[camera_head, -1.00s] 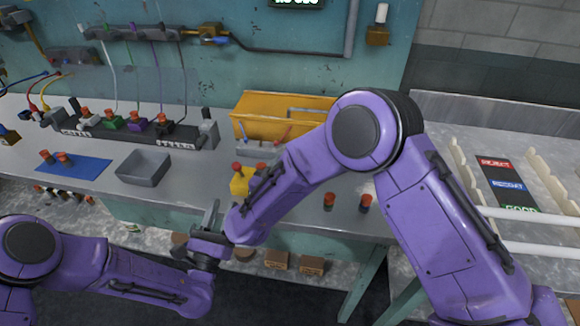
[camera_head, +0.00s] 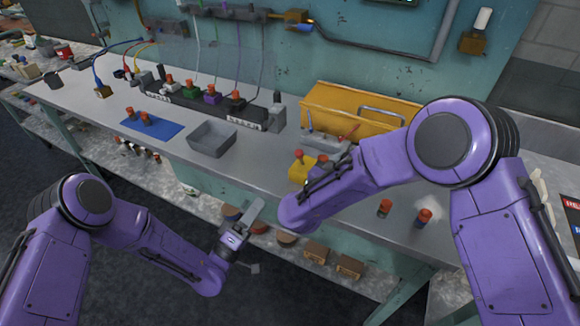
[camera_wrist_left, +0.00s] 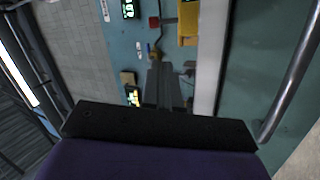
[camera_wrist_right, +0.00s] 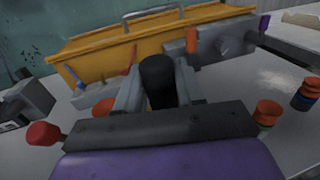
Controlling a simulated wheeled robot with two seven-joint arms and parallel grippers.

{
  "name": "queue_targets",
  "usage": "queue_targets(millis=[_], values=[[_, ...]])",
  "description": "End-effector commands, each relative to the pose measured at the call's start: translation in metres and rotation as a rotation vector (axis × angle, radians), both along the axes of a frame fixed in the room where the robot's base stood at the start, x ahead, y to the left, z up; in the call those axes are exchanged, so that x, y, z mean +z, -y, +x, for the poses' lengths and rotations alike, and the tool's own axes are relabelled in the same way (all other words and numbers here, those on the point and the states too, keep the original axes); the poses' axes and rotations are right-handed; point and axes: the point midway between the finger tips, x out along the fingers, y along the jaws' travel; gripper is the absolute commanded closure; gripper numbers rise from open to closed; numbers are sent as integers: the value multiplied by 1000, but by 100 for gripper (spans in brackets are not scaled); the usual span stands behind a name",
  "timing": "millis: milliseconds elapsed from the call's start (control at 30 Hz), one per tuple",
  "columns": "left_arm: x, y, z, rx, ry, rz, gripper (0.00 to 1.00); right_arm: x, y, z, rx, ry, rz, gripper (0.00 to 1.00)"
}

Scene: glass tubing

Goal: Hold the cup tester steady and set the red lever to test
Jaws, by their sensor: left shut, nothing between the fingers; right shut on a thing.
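A grey unit (camera_head: 325,143) with a blue and a red lever (camera_head: 352,131) stands before the yellow toolbox; I take it for the cup tester. The right wrist view shows it (camera_wrist_right: 95,96) with its red lever (camera_wrist_right: 130,58) leaning up. I cannot read the lever's setting. My right gripper (camera_wrist_right: 157,88) is shut on a black cylinder (camera_wrist_right: 157,76) near the toolbox; my forearm hides this gripper in the head view. I cannot tell what the cylinder belongs to. My left gripper (camera_head: 256,208) is shut and empty in front of the bench, apart from the unit.
The yellow toolbox (camera_head: 345,108) stands behind. A yellow block (camera_head: 299,170) with a red top is beside my right forearm. Two orange-topped cups (camera_head: 384,208) stand at the right. A grey tray (camera_head: 212,139), a blue mat (camera_head: 165,129) and a black rack (camera_head: 200,108) are left.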

Motion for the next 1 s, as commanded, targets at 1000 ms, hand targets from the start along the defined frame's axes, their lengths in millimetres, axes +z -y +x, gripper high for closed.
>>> queue_targets(millis=[1000], values=[[7, 8, -5, 464, 807, 885, 100, 0, 0, 0, -1, 1, -1, 100]])
